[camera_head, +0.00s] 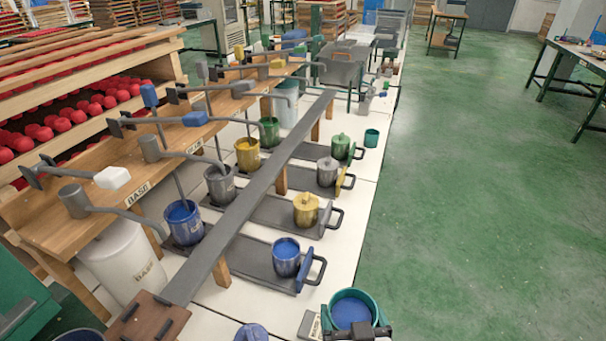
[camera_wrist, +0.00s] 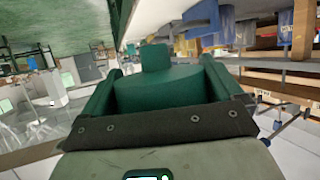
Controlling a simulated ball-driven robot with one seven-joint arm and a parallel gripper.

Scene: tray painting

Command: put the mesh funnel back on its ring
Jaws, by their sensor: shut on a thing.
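My gripper (camera_head: 354,325) is at the bottom right of the head view, above the near end of the white bench. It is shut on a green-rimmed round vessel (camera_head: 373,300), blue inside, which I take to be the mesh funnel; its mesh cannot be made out. In the wrist view my gripper (camera_wrist: 157,88) has its two fingers on either side of the green body (camera_wrist: 160,93), which has a tab (camera_wrist: 155,57). I cannot pick out the funnel's ring with certainty.
A blue pot (camera_head: 286,258) and a yellow pot (camera_head: 306,210) stand on dark trays along the bench. A teal cup (camera_head: 371,138) stands farther back. A long grey rail (camera_head: 262,188) runs lengthwise. Swing arms and paint buckets line its left.

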